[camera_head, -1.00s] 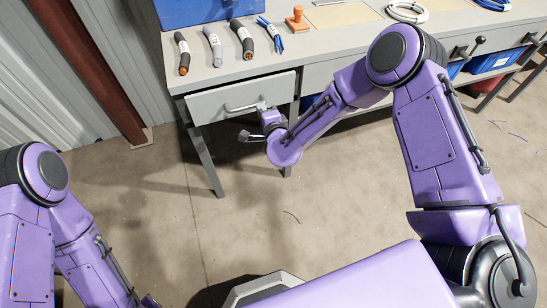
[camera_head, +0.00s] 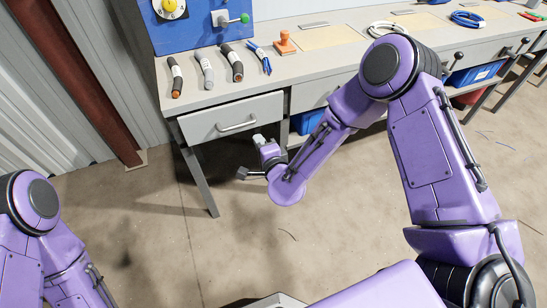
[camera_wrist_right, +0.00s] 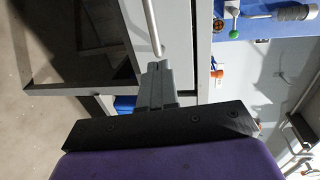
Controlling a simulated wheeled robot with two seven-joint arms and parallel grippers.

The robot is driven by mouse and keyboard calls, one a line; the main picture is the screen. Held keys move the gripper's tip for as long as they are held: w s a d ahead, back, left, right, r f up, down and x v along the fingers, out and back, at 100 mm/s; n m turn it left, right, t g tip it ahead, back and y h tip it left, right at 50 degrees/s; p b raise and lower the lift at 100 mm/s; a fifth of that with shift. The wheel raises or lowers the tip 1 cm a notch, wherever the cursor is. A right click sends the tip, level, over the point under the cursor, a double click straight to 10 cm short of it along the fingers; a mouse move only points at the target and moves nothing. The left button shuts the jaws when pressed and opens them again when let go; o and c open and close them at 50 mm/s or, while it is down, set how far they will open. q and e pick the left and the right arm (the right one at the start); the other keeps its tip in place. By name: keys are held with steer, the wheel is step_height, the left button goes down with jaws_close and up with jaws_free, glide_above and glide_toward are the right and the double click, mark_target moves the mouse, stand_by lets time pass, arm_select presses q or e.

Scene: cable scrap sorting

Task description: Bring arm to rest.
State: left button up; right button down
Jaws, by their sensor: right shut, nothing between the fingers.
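My right arm (camera_head: 425,135) reaches in from the right in the head view, bent at the elbow. Its gripper (camera_head: 258,140) hangs in front of the workbench, just below the grey drawer's handle (camera_head: 238,126), with a gap between them. In the right wrist view the gripper's fingers (camera_wrist_right: 158,72) are together and empty, with the handle bar (camera_wrist_right: 151,25) just beyond their tips. The drawer (camera_head: 205,122) looks shut or nearly so. My left arm (camera_head: 38,205) shows at the left edge; its gripper is out of view.
On the workbench (camera_head: 300,78) lie several cable pieces (camera_head: 205,68), an orange-handled stamp (camera_head: 285,43) and coiled cables (camera_head: 388,28). A blue panel (camera_head: 195,28) stands at the back. Blue bins (camera_head: 475,73) sit under the bench. The floor (camera_head: 150,215) ahead is open.

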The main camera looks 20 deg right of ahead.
steer(key=s, duration=0.5)
steer(key=shift+s+d+r, duration=0.25)
steer(key=s+d+f+n+g+h+p, duration=0.1)
steer(key=s+d+f+n+g, duration=0.2)
steer(key=s, duration=0.6)
steer(key=s+d+f+n+g+h+p, duration=0.1)
steer(key=s+d+f+n+g, duration=0.3)
steer(key=s+f, duration=0.4)
steer(key=s+d+f+n+g+h+p, duration=0.1)
steer(key=s+d+f+n+g+p, duration=0.1)
steer(key=s+d+f+n+g, duration=0.2)
steer(key=s+d+f+g, duration=0.1)
steer(key=s+d, duration=0.2)
steer(key=s, duration=0.4)
steer(key=shift+s+f+g+h, duration=0.25)
steer(key=shift+s+g+h, duration=0.05)
